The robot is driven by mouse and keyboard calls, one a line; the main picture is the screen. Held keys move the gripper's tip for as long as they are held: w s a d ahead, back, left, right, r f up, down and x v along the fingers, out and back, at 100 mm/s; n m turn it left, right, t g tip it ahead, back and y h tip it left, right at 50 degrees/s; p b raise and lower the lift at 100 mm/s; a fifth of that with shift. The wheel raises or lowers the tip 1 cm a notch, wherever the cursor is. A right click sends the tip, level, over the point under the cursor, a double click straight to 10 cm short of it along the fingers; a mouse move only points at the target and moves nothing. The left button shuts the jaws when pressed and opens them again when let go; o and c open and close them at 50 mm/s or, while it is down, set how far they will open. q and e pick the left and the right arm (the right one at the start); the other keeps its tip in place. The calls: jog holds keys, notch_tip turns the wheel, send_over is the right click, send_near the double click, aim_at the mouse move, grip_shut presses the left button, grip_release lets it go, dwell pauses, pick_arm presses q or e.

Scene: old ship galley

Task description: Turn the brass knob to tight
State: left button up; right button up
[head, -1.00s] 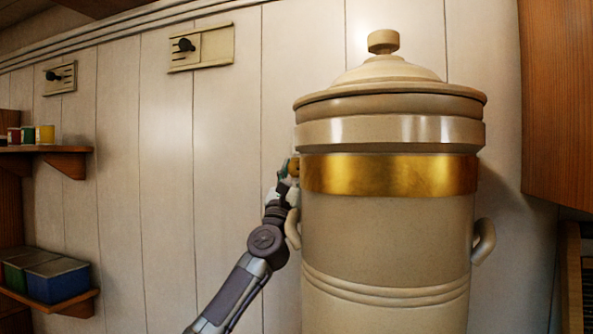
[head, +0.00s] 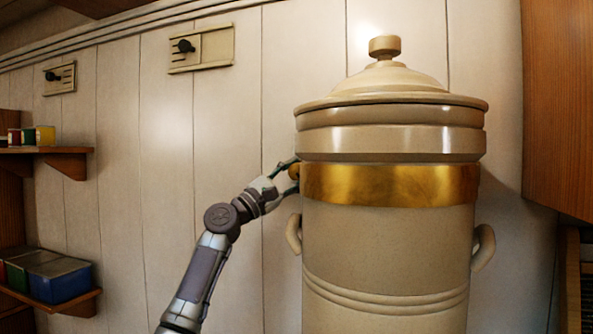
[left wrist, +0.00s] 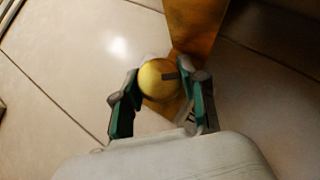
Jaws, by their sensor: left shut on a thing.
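A large beige lidded crock (head: 385,240) stands before the wall, with a wide brass band (head: 390,185) below its rim. A small part of the knob (head: 293,171) shows at the band's left end in the head view. My left gripper (head: 288,170) reaches it from the left. Its two fingers (left wrist: 160,88) are shut on the knob, one on each side. Any tight marking is unreadable. My right gripper is out of view.
The crock's left side handle (head: 293,234) is just below my left wrist. Shelves with small jars (head: 45,135) and boxes (head: 60,280) are at far left.

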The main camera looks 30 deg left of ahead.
pick_arm(q)
jog(key=m+g+p, duration=0.1)
jog(key=m, duration=0.1)
jog(key=m+g+p, duration=0.2)
jog(key=m+g+h+p, duration=0.1)
jog(key=p, duration=0.1)
jog(key=shift+r+m, duration=0.35)
jog(key=shift+m, duration=0.05)
jog(key=shift+f+m+g+p, duration=0.25)
jog(key=shift+m+g+p, duration=0.65)
jog(key=shift+p, duration=0.2)
jog(key=shift+f, duration=0.1)
jog(key=o, duration=1.1)
jog(key=shift+o, duration=0.2)
jog(key=r+v, duration=0.1)
jog(key=v, duration=1.1)
jog(key=shift+f, duration=0.35)
